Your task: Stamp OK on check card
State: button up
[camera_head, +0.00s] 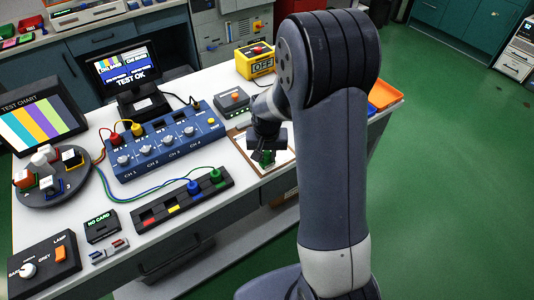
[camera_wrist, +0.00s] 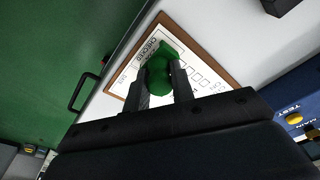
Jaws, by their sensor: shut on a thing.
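My gripper (camera_head: 266,150) is shut on a green stamp (camera_head: 267,158) at the right part of the white bench. In the wrist view, the gripper (camera_wrist: 160,85) has a finger on each side of the green stamp (camera_wrist: 163,68). The check card (camera_wrist: 188,66) is white with printed boxes and lettering and lies on a brown clipboard (camera_wrist: 216,72). The stamp is over the card and hides part of it; I cannot tell whether its base touches the card. In the head view, the clipboard (camera_head: 285,164) is partly covered by my arm. The stamp's underside is hidden.
A blue channel box (camera_head: 165,145) stands left of the clipboard, with a black strip holding colored plugs (camera_head: 183,207) in front. A screen reading TEST OK (camera_head: 126,72) stands behind.

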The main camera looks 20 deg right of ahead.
jog(key=shift+r+p, duration=2.45)
jog(key=shift+r, duration=1.05)
